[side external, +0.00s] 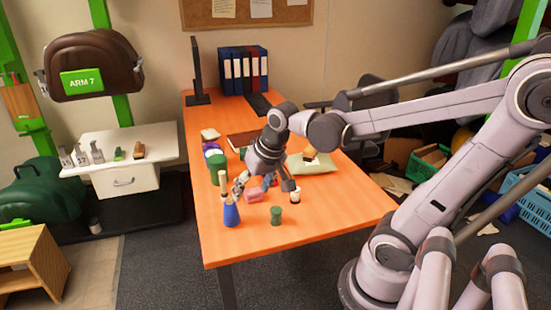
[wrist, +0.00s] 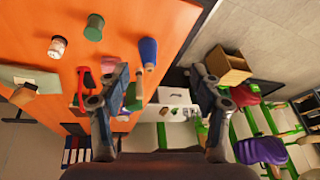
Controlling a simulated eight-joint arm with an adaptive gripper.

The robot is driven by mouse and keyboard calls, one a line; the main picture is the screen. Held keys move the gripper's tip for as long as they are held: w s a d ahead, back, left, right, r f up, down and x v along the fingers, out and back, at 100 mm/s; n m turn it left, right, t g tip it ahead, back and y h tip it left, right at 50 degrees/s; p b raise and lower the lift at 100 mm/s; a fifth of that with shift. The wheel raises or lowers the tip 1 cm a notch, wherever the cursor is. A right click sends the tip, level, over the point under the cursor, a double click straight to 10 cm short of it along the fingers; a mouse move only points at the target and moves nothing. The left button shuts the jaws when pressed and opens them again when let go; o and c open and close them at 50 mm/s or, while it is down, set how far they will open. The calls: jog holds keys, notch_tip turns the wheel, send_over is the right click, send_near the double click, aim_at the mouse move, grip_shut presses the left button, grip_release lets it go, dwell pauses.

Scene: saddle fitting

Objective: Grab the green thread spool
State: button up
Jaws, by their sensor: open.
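The green thread spool (side external: 276,215) stands upright near the front edge of the orange table. It also shows in the wrist view (wrist: 94,27), at the upper left, outside the span of my fingers. My gripper (side external: 265,186) is open, with its two fingers spread wide and pointing down over the table. In the side view it is above and behind the spool, apart from it. In the wrist view nothing is held between the fingertips (wrist: 161,75). The spool is not hidden in either view.
A pink block (side external: 253,195) lies behind, near my gripper. The tabletop around the spool is clear.

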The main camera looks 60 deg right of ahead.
jog(key=w+d+f+m+g, duration=0.2)
jog(key=d+f+m+g, duration=0.15)
jog(key=d+m, duration=0.4)
jog(key=m+g, duration=0.1)
jog(key=m, duration=0.2)
send_near(276, 209)
jog(key=shift+s+d+f+y, duration=0.15)
jog(key=shift+d+f+y, duration=0.05)
jog(key=shift+y, duration=0.2)
jog(key=shift+d+f, duration=0.1)
jog(key=shift+f, duration=5.4)
jog(key=c, duration=1.3)
